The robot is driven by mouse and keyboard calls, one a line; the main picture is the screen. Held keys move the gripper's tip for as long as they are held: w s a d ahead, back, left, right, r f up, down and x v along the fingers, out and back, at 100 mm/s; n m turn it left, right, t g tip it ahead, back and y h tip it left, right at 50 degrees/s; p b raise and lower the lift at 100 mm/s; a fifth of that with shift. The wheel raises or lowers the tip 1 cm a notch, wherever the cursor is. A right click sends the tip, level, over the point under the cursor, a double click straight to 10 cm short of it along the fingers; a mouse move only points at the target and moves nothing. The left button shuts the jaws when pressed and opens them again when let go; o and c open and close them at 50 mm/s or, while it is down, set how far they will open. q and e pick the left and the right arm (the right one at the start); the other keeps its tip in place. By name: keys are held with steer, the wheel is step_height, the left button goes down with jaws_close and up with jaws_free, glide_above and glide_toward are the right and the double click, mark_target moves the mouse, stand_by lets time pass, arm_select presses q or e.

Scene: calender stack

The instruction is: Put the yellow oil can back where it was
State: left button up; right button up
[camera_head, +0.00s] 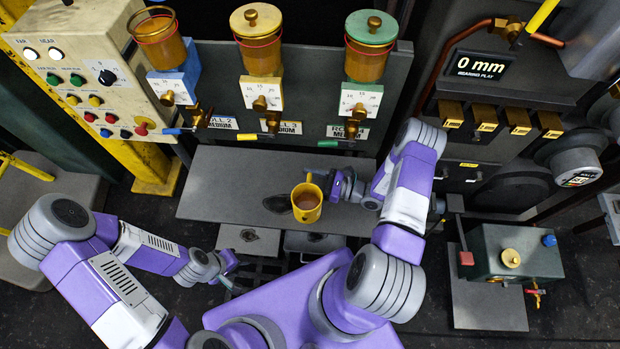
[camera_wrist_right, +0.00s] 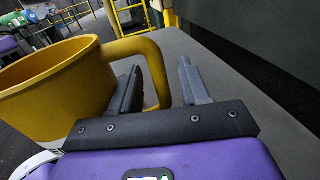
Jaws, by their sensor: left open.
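The yellow oil can (camera_head: 307,214) looks like a mug with brownish liquid in it. It stands upright on the grey shelf (camera_head: 215,180), beside a dark patch (camera_head: 277,203). In the right wrist view, the can (camera_wrist_right: 60,90) fills the left side, its handle toward me. My right gripper (camera_head: 340,185) is at the can's handle side. Its fingers (camera_wrist_right: 160,88) are apart, one inside the handle loop and one outside, with a gap visible beside the handle. My left gripper (camera_head: 232,268) is open and empty, low at the left, below the shelf's front edge.
Three oil jars (camera_head: 262,60) on dial blocks stand behind the shelf, with coloured levers below them. A control panel (camera_head: 75,75) is at the left. The shelf's left part is clear.

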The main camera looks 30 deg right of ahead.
steer(key=shift+r, duration=0.2)
steer(key=p+v, duration=0.1)
steer(key=v, duration=1.1)
steer(key=shift+f, duration=0.1)
